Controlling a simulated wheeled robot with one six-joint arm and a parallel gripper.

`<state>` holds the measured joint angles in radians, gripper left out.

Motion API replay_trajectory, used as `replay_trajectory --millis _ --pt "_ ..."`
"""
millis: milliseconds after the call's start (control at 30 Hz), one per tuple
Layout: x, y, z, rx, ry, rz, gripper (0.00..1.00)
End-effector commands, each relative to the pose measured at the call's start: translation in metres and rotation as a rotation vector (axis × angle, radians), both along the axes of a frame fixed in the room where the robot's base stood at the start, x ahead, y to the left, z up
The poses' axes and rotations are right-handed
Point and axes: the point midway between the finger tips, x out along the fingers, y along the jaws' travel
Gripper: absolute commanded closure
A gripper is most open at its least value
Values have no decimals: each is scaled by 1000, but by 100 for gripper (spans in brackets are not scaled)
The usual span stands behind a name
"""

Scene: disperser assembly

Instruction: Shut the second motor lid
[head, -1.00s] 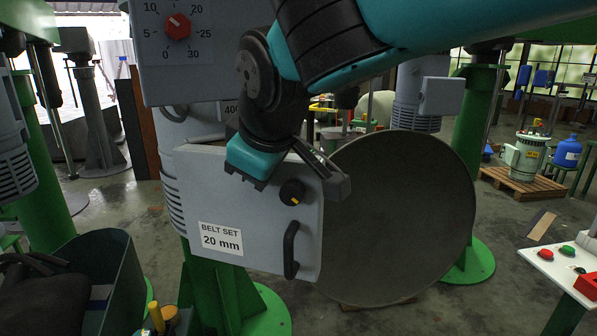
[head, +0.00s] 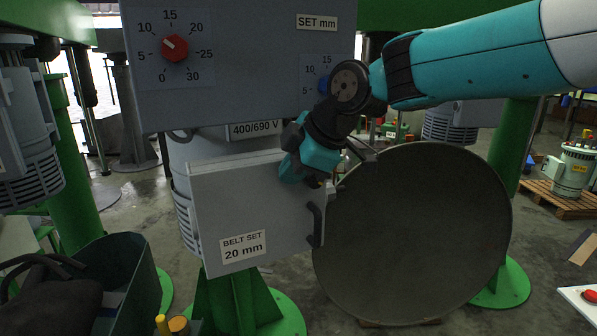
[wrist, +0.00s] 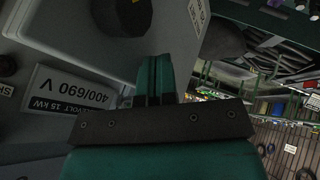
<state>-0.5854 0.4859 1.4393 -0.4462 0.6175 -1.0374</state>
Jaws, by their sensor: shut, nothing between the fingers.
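The grey motor lid (head: 212,197), labelled "BELT SET 20 mm", stands in front of the grey motor (head: 185,160) in the head view. It has a black handle (head: 315,226) at its right edge. I cannot tell whether it is fully against its housing. My gripper (head: 352,168) is at the lid's upper right corner and hides part of that corner. Whether it touches the lid is unclear. In the wrist view my fingers (wrist: 154,78) are together and empty, beside the motor's "400/690 V" plate (wrist: 75,92).
A large dark round disc (head: 420,240) stands close on the right. A green bin (head: 140,280) is at the lower left.

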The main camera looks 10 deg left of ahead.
Motion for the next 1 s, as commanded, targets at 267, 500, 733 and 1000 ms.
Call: replay_trajectory --millis 267,500,733,1000 --pt "13 -2 0 -1 1 -11 100" --pt "15 -3 0 1 -1 -18 100" --pt "16 -3 0 3 -3 -22 100" --pt "-3 -13 -4 2 -3 -8 100"
